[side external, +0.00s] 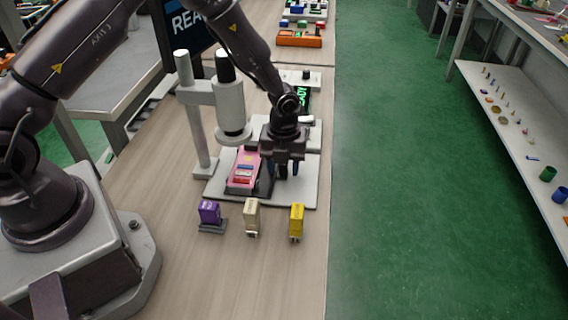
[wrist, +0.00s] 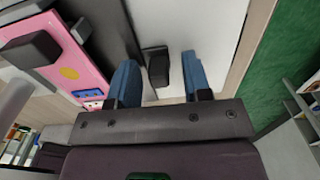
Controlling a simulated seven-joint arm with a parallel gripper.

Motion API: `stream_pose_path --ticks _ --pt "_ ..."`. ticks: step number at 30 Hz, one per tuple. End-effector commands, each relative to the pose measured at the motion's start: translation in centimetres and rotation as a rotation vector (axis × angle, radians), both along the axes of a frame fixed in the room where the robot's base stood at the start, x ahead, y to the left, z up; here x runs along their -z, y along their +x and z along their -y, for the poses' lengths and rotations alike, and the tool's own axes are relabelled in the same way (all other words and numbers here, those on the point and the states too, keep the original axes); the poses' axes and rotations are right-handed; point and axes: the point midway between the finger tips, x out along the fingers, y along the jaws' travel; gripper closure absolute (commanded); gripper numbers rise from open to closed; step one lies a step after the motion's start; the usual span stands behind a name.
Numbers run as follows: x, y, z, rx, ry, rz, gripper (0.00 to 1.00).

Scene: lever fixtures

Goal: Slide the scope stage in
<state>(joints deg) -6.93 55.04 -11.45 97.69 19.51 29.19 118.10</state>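The scope is a white microscope with a post (side external: 195,115) and a vertical tube (side external: 231,108), standing on a pale base plate (side external: 302,188). Its stage appears to be the pink piece (side external: 243,172) on a dark carriage below and in front of the tube; the pink piece also fills the left of the wrist view (wrist: 92,30). My gripper (side external: 283,168) points down just right of the stage. In the wrist view its two blue fingers (wrist: 160,62) are apart, with a dark knob (wrist: 158,70) between them and gaps showing. The knob's link to the stage is hidden.
Purple (side external: 209,212), cream (side external: 251,216) and yellow (side external: 297,222) blocks stand on the table in front of the plate. A device with a green display (side external: 303,97) sits behind my gripper. The table's right edge is close; green floor lies beyond.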

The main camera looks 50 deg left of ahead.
Motion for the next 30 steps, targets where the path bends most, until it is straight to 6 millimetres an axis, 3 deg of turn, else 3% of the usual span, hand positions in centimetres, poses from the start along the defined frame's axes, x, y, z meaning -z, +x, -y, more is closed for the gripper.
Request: stream_pose_path --ticks 5,8,21,30 --pt "-0.6 0.0 0.0 0.0 -0.001 0.001 0.55" --pt "-2.0 0.1 0.0 -0.001 -0.001 0.004 0.55" --pt "-11.0 0.0 0.0 0.0 0.001 0.004 0.55" --pt "-13.0 0.0 0.0 0.0 0.0 0.0 0.55"
